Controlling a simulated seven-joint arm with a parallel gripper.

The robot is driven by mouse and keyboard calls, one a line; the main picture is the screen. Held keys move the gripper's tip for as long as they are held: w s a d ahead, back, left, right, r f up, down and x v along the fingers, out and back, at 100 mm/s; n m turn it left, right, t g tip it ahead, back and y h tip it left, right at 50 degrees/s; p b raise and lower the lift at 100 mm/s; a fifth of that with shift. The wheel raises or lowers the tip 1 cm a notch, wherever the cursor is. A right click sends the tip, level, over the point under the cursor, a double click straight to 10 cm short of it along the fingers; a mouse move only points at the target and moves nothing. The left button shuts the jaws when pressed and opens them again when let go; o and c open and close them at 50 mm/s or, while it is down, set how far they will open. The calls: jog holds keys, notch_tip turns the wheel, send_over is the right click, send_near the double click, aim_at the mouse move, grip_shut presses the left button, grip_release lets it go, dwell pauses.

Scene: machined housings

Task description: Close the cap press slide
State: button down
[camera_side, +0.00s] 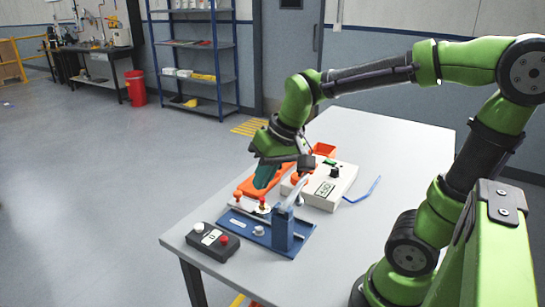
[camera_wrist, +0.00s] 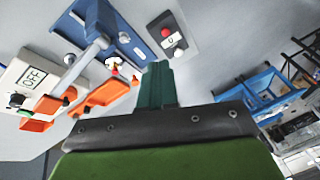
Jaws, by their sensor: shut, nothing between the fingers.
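The cap press has a blue base plate (camera_side: 262,236) near the table's front left, with a blue upright block (camera_side: 283,230) and a grey lever arm (camera_side: 297,194). A pale slide rail (camera_side: 243,213) runs along its far edge, near a small part with a red top (camera_side: 264,199). I cannot tell how far the slide is open. The press (camera_wrist: 122,35) also shows at the upper left of the wrist view. My gripper (camera_side: 265,183), with teal fingers, is shut and empty above the far side of the press, over an orange tray. The fingers (camera_wrist: 159,68) point toward the press in the wrist view.
A black button box (camera_side: 213,242) sits left of the press. A white box (camera_side: 328,186) with a display reading OFF (camera_wrist: 31,77) stands behind it, with a blue cable. Orange trays (camera_wrist: 108,96) lie near the press. The table's right side (camera_side: 380,150) is clear.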

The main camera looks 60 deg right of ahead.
jog(key=w+d+f+n+g, duration=0.1)
jog(key=w+d+f+g, duration=0.4)
jog(key=w, duration=0.5)
jog(key=n+g+h, duration=0.1)
jog(key=n+g, duration=0.2)
jog(key=g, duration=0.1)
send_near(250, 211)
jog(key=x, duration=0.6)
jog(key=shift+s, duration=0.1)
jog(key=s, duration=1.2)
jog(key=shift+f, duration=0.1)
